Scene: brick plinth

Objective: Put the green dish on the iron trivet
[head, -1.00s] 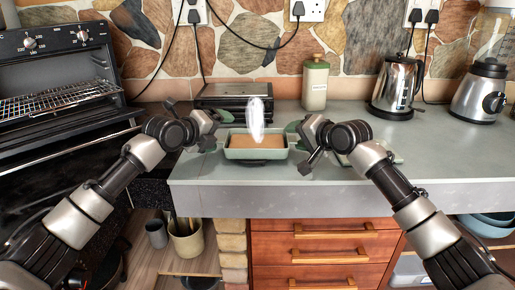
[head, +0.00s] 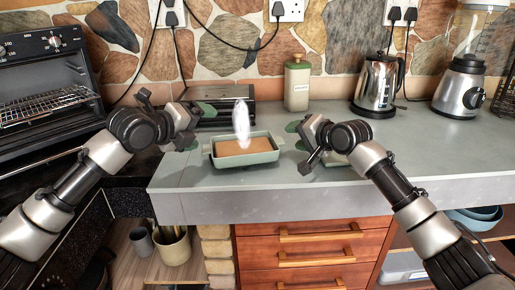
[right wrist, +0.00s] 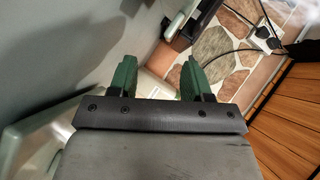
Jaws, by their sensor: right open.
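The green dish (head: 247,158) sits near the front of the grey worktop, with a flat brown filling and a white wisp above it. My left gripper (head: 199,127) is at the dish's left end, its green fingers spread and empty. My right gripper (head: 296,134) is off the right end, open and empty, apart from the dish. In the right wrist view its two green fingers (right wrist: 157,78) stand apart with nothing between them. I cannot make out the iron trivet; whether it is under the dish or behind my right gripper is hidden.
A black appliance (head: 226,113), a green canister (head: 298,87), a kettle (head: 377,82) and a blender (head: 460,88) stand along the back. An open oven (head: 45,75) is at left. The worktop's right half (head: 430,145) is mostly clear.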

